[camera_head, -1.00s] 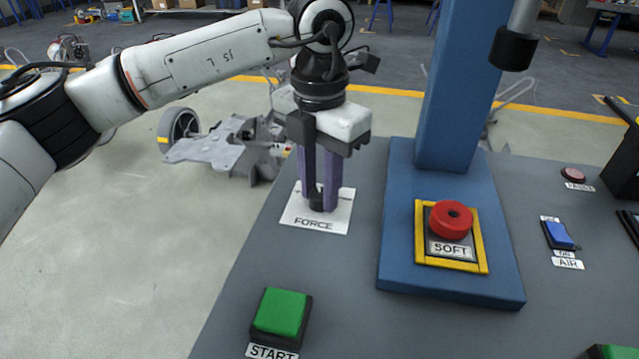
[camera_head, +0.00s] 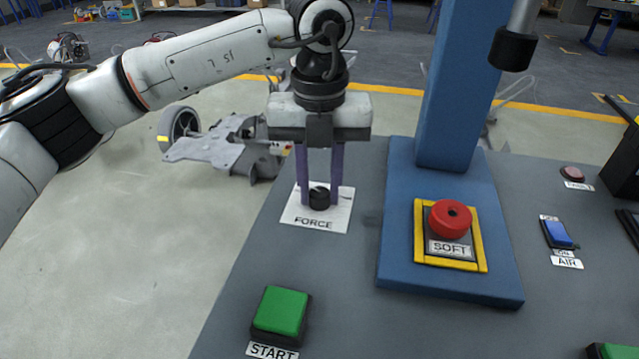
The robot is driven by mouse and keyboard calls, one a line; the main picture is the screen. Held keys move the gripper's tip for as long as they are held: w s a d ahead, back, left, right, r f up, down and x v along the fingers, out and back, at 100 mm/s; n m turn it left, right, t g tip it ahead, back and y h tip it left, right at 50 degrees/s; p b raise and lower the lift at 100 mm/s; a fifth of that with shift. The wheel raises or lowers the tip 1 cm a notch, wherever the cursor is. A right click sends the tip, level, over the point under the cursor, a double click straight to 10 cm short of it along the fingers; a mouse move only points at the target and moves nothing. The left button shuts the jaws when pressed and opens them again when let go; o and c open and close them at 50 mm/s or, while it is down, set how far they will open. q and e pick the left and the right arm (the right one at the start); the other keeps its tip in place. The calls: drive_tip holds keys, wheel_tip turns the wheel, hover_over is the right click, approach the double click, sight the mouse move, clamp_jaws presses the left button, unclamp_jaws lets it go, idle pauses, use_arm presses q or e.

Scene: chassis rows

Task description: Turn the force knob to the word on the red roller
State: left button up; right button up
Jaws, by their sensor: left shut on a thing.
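The black force knob (camera_head: 319,198) sits on a white plate (camera_head: 301,217) marked FORCE. My left gripper (camera_head: 320,195) points straight down with its two purple fingers on either side of the knob, shut on it. The fingers and gripper body hide the plate's upper markings, and I cannot tell where the knob points. The red roller (camera_head: 451,219) lies in a yellow-framed holder (camera_head: 480,252) at the foot of the blue column. The label in front of the roller (camera_head: 450,249) reads SOFT. My right gripper is not in view.
A green START button (camera_head: 281,312) stands at the front left of the grey table (camera_head: 350,300). The blue press column (camera_head: 457,90) rises right of the knob, with a black-tipped ram (camera_head: 512,50) overhead. A blue AIR switch (camera_head: 558,234) is at the right.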

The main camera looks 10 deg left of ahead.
sight(319, 192)
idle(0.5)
use_arm(q)
drive_tip(key=o, duration=1.1)
drive_tip(key=shift+c, duration=0.2)
wheel_tip(319, 192, up, 10)
drive_tip(key=p, duration=0.1)
drive_tip(key=shift+r+p, duration=0.15)
drive_tip(key=shift+p, duration=0.15)
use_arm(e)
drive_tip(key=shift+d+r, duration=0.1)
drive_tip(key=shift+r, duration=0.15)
